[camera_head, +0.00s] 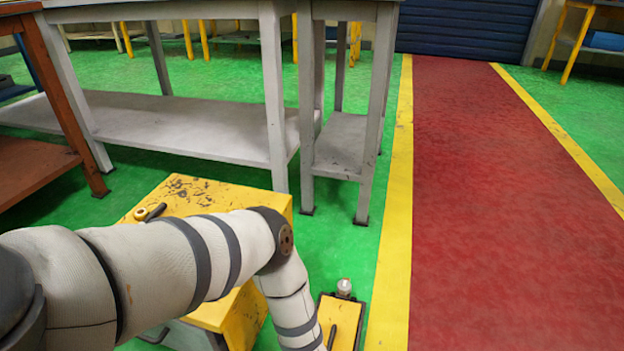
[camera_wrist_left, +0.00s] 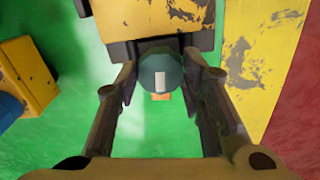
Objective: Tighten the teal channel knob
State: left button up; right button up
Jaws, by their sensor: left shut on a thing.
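The teal channel knob (camera_wrist_left: 161,72) is a dark teal faceted knob with a pale rectangular mark. It sits between the fingers of my left gripper (camera_wrist_left: 162,80) in the left wrist view, and the gripper is shut on it. The knob is in front of a dark bracket at the end of a worn yellow part (camera_wrist_left: 160,22). A small orange piece (camera_wrist_left: 162,97) shows just below the knob. In the head view my left arm reaches down past the bottom edge, so its gripper is hidden there. My right gripper is in neither view.
A yellow box (camera_head: 205,188) with a small dark-handled item on top stands beside my left arm. A small yellow unit (camera_head: 345,318) stands on the green floor. Grey tables (camera_head: 190,128) stand behind. The red walkway (camera_head: 490,200) to the right is clear.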

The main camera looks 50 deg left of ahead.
pick_arm(q)
jog(key=shift+m, duration=0.4)
jog(key=m, duration=0.4)
jog(key=shift+m, duration=0.4)
jog(key=shift+c, duration=0.2)
jog(key=m, duration=0.5)
jog(key=shift+w+m+b, duration=0.15)
jog(key=shift+m+b, duration=0.15)
jog(key=shift+b, duration=0.05)
jog(key=m, duration=0.5)
jog(key=shift+d, duration=0.1)
jog(key=m, duration=0.6)
jog(key=shift+b, duration=0.35)
jog(key=o, duration=1.2)
